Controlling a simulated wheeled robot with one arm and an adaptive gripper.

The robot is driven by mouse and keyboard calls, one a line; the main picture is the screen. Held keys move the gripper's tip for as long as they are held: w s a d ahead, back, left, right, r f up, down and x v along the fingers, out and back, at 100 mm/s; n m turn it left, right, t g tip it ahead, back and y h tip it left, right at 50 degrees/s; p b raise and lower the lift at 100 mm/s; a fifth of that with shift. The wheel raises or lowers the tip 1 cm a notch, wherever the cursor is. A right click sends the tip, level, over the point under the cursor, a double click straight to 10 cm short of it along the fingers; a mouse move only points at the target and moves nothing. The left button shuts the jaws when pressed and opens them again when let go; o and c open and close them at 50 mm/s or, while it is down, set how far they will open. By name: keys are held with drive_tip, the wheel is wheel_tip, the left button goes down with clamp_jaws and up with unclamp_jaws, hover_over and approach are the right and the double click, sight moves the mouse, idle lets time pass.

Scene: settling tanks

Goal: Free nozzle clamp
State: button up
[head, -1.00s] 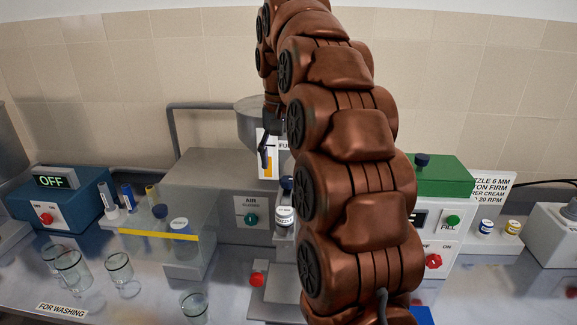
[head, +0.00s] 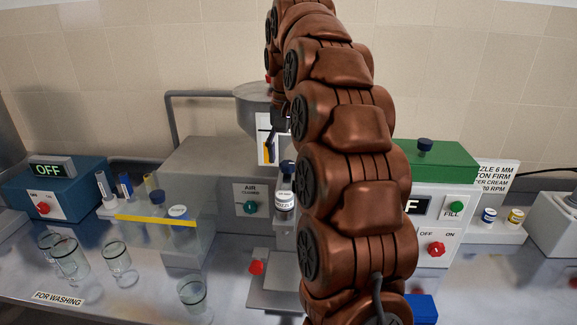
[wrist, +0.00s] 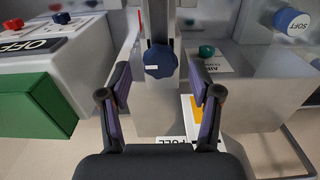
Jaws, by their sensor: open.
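A dark blue lobed knob (wrist: 160,60) with a small white mark sits on a grey upright in the wrist view. I take both views to show the same clamp knob. My gripper (wrist: 160,78) is open, with its fingers either side of the knob in the picture; no contact shows. In the head view my gripper (head: 273,138) is small and dark, partly hidden behind my brown arm, above the nozzle.
The grey machine body (head: 215,185) carries a green air knob (head: 250,208). A green-topped box (head: 440,165) with controls stands right. Several glasses (head: 117,262) stand on the left counter. A blue box reads OFF (head: 47,170). My arm hides the middle.

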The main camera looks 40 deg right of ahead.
drive_tip(key=shift+f, duration=0.85)
drive_tip(key=c, duration=1.1)
